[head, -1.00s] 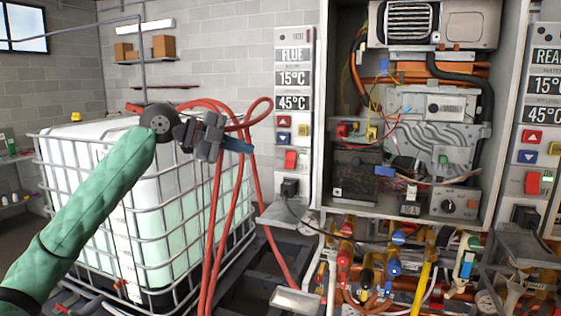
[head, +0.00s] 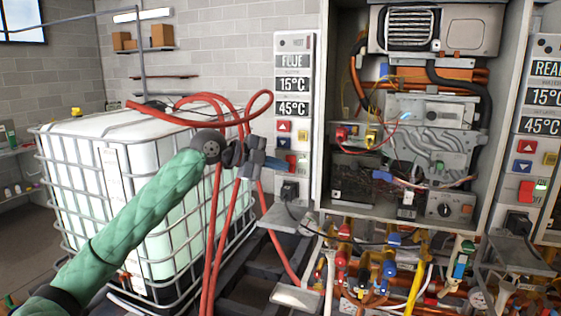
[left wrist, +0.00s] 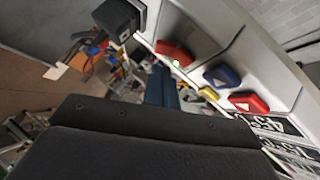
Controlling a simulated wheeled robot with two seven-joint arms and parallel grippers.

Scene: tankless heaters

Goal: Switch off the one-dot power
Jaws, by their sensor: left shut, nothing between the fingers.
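The left control panel (head: 294,62) shows "FLUE", 15°C and 45°C. Its red power switch (head: 291,160) sits low on it, partly behind my fingertips; in the left wrist view the red switch (left wrist: 175,53) shows a green light. The dot marks at the panel tops are too small to count. My left gripper (head: 277,164) is shut and empty, its blue fingertips at the panel's left edge near the switch. In the left wrist view the fingers (left wrist: 160,86) are below the switch; I cannot tell whether they touch. My right gripper is not in view.
Above the switch are red (head: 284,126), blue (head: 284,142) and yellow buttons. A black plug (head: 290,189) sits below it. Red hoses (head: 213,230) hang by my left arm before a caged white tank (head: 70,155). A second panel (head: 541,70) with a red switch stands right.

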